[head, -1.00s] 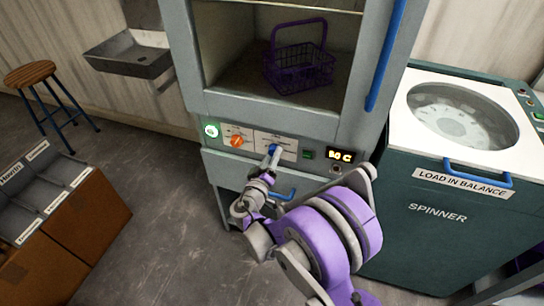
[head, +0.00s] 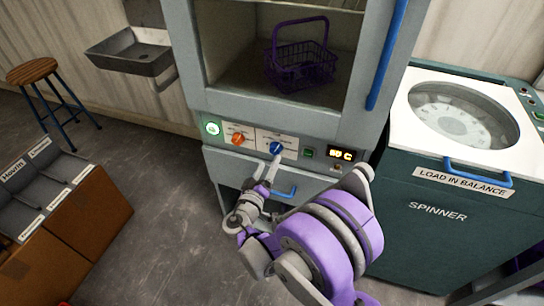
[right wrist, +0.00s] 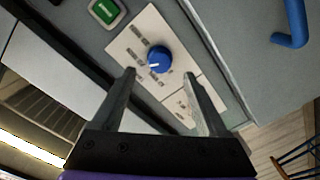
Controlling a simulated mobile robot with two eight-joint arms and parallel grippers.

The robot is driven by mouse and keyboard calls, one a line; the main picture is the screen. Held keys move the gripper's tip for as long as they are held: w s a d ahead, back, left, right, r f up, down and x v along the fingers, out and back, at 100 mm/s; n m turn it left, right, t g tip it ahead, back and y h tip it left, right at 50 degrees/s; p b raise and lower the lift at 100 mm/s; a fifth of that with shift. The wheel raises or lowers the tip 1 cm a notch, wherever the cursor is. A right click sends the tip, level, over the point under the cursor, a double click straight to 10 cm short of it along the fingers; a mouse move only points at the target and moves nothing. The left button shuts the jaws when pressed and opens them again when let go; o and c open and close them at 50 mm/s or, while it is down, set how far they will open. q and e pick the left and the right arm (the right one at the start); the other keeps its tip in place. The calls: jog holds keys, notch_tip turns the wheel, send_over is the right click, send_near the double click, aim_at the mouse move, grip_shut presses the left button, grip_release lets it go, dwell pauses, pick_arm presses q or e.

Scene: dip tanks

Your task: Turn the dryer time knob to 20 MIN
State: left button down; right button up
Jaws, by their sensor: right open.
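The blue dryer time knob (head: 277,148) sits on a white label plate on the dryer's front panel. In the right wrist view the knob (right wrist: 159,59) shows a short white pointer mark toward the left of that picture, but the plate's printing is too small to read. My right gripper (head: 273,163) is just below and in front of the knob. In the right wrist view my gripper (right wrist: 161,76) is open, its two fingers apart with the knob beyond and between their tips, seemingly clear of it. My left gripper is not in view.
A blue handle (head: 284,193) is below. A purple basket (head: 302,72) stands inside the dryer. The spinner (head: 437,220) stands to the right.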

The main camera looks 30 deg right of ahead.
jog(key=v, duration=0.5)
jog(key=shift+s+a, duration=0.2)
jog(key=shift+s, duration=0.05)
